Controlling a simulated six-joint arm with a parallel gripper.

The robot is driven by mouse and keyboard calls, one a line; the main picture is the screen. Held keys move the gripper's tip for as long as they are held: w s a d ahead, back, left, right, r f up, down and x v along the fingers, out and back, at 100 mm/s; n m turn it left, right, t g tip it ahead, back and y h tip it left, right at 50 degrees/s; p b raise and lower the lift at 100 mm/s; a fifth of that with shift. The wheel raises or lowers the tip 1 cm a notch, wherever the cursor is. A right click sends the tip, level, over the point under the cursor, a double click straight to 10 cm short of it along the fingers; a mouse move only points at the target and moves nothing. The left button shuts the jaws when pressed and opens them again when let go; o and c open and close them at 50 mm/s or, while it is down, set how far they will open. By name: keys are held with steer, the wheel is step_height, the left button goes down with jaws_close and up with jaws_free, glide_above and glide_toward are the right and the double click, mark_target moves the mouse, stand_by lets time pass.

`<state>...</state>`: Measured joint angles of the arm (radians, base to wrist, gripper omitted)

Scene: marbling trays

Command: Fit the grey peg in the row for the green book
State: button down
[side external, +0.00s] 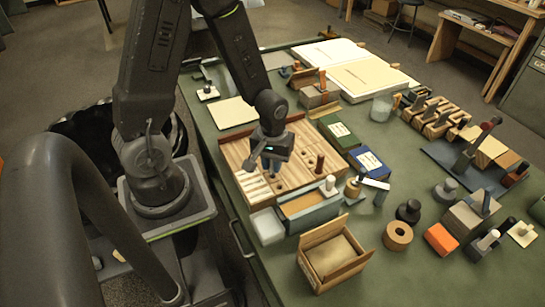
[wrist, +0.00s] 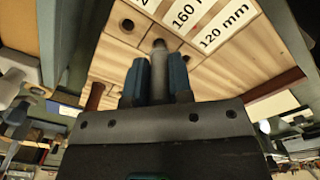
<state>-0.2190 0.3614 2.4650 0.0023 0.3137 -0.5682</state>
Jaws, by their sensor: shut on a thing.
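The wooden board (side external: 300,132) lies on the green table, with rows of holes and white label strips at its left end. In the wrist view the board (wrist: 240,62) shows labels reading 160 mm and 120 mm (wrist: 222,27). My gripper (wrist: 158,75) is shut on the grey peg (wrist: 158,46), which shows between the blue fingers. In the side view my gripper (side external: 268,166) is low over the middle of the board. I cannot tell whether the peg's end touches the board. The green book (side external: 338,131) lies beyond the board, next to the blue book (side external: 369,161).
A brown peg (side external: 320,162) stands in the board near its right side. A cardboard box (side external: 333,258) and a tape roll (side external: 397,235) lie further right.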

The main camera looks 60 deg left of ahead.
steer(key=shift+f, duration=0.95)
steer(key=c, duration=0.9)
jaws_free()
steer(key=shift+c, duration=0.2)
steer(key=shift+r, duration=0.1)
step_height(320, 180, up, 14)
steer(key=shift+f, duration=0.15)
